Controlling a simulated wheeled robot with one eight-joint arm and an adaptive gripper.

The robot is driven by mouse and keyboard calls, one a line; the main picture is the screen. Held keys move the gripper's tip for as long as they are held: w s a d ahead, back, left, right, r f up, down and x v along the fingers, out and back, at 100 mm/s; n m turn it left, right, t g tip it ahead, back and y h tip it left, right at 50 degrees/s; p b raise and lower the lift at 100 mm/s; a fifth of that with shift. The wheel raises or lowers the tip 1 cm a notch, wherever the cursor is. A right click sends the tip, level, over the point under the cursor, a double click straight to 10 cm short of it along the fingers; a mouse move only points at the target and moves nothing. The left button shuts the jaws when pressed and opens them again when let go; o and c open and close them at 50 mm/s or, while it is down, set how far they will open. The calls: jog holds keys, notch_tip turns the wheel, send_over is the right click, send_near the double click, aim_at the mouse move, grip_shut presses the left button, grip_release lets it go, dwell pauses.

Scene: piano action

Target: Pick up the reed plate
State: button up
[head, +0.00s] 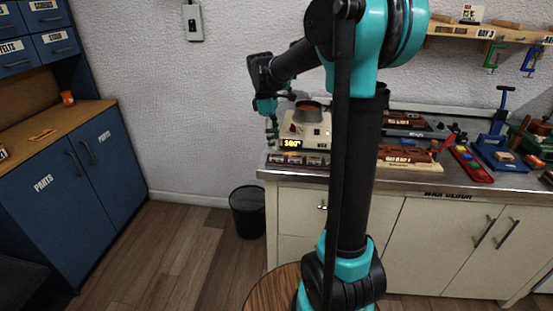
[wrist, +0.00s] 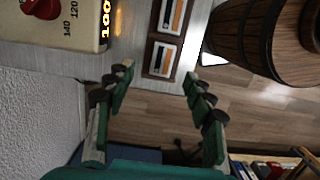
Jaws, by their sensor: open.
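No piece is clearly recognisable as the reed plate. A dark wooden rack (head: 297,159) lies at the left front of the bench, with several small pale plates in it. In the wrist view, two pale plates with orange and dark strips show in dark frames, one nearer the fingers (wrist: 162,60) and one farther up (wrist: 174,15). My gripper (head: 272,143) hangs at the bench's left end, beside the rack. In the wrist view, my gripper (wrist: 158,80) is open and empty, its fingertips just short of the nearer plate.
A hot plate (head: 306,131) with a pot and lit display stands behind the rack; its corner shows in the wrist view (wrist: 60,25). A bin (head: 247,211) stands on the floor left of the bench. Blocks and tools fill the bench's right. A round wooden top (head: 270,290) is in front.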

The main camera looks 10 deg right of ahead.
aim_at(277, 156)
jog(key=shift+s+d+f, duration=0.15)
jog(key=shift+f, duration=1.3)
jog(key=shift+s+d+f, duration=0.15)
jog(key=shift+f, duration=1.25)
jog(key=shift+c, duration=0.3)
grip_shut()
jog(key=shift+r, duration=0.1)
